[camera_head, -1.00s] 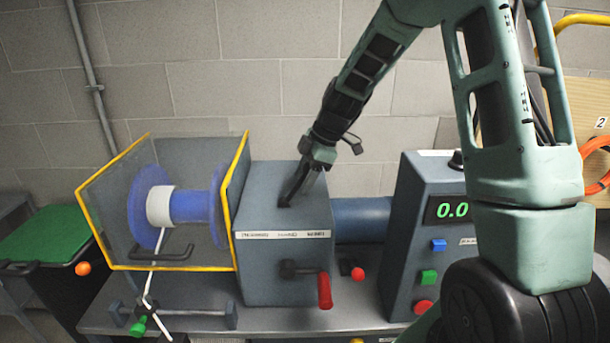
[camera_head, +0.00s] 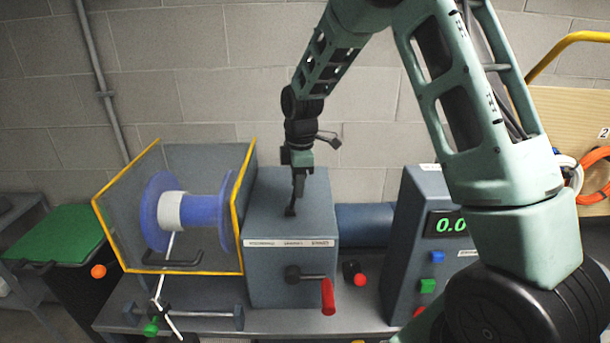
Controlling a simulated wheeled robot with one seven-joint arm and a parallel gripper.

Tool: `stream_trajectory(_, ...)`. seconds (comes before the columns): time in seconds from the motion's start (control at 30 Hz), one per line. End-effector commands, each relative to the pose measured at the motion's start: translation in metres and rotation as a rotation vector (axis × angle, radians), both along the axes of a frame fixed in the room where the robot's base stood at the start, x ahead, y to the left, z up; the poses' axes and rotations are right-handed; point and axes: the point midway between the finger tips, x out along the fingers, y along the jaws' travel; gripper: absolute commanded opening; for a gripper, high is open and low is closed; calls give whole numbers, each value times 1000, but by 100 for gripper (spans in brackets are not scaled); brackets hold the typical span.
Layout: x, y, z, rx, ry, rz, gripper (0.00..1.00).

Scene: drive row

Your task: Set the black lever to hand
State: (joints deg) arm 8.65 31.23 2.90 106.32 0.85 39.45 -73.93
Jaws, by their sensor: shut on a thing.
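The black lever (camera_head: 291,210) stands on top of the grey gearbox (camera_head: 265,205). It is nearly upright, leaning slightly right at its top. My gripper (camera_head: 298,187) points down from above and is shut on the black lever; its fingers hide much of the upper part. A white label strip with several words runs along the box's front top edge. The words are too small to read surely, so I cannot tell which setting the lever stands at.
A red-handled crank (camera_head: 327,296) sticks out of the box front. A yellow-edged guard (camera_head: 240,205) around a blue drum (camera_head: 205,209) stands close left. A control cabinet (camera_head: 408,225) with a green display stands right. A red knob (camera_head: 360,279) sits low between.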

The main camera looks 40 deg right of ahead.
Motion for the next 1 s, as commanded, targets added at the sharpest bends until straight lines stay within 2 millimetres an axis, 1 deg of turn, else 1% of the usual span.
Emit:
stream_trajectory(0.03,3,5,5,-26,14,7,0)
stream_trajectory(0.2,9,12,5,-102,64,3,0)
stream_trajectory(0.4,13,17,5,-156,101,0,0)
stream_trajectory(0.9,14,18,4,-173,111,-2,0)
stream_trajectory(0.93,14,18,4,-173,111,-2,37)
stream_trajectory(1.0,14,18,4,-173,111,-2,54)
